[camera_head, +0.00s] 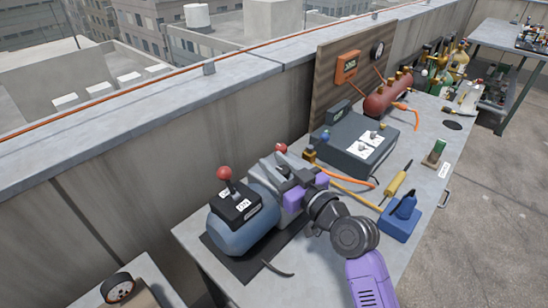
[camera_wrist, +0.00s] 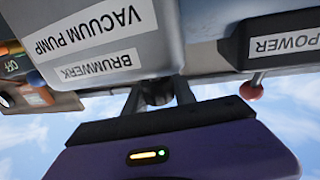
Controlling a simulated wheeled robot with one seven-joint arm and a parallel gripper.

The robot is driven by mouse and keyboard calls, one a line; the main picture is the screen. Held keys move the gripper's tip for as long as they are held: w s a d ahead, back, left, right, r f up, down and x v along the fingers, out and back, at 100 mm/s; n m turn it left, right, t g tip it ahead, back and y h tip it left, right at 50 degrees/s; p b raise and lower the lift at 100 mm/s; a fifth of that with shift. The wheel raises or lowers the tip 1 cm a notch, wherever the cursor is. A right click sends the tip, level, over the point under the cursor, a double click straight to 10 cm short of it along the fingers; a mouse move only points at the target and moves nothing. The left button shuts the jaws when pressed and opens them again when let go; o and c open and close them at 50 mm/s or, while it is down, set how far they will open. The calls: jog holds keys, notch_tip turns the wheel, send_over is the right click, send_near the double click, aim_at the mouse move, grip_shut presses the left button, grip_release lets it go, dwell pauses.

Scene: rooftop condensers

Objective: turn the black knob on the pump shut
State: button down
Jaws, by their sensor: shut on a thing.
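The vacuum pump (camera_head: 238,236) stands on a black mat at the near end of the bench, a blue-grey drum with a grey block. Its grey housing (camera_wrist: 205,25) fills the top of the wrist view, with "VACUUM PUMP" and "BRUMWERK" labels. The black knob (camera_wrist: 158,93) sits under the housing in that view, between my fingers. My gripper (camera_head: 294,186) is at the pump's right side and shut on the knob.
A red-ball lever (camera_head: 224,174) rises from the black switch box on the pump. A dark grey machine (camera_head: 345,150) with hoses stands just behind. A blue holder (camera_head: 400,222) and a yellow-handled tool (camera_head: 396,185) lie to the right. The parapet wall runs along the left.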

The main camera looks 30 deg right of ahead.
aim_at(287, 176)
jog(key=shift+d+m+h+p, duration=0.15)
jog(key=shift+m+h+p, duration=0.35)
jog(key=shift+h+p, duration=0.25)
jog(key=c, duration=1)
grip_release()
jog(key=shift+c, duration=0.2)
jog(key=s+b, duration=0.2)
jog(key=s, duration=0.5)
jog(key=shift+s+d+f, duration=0.1)
jog(key=shift+f, duration=0.05)
jog(key=shift+s, duration=0.3)
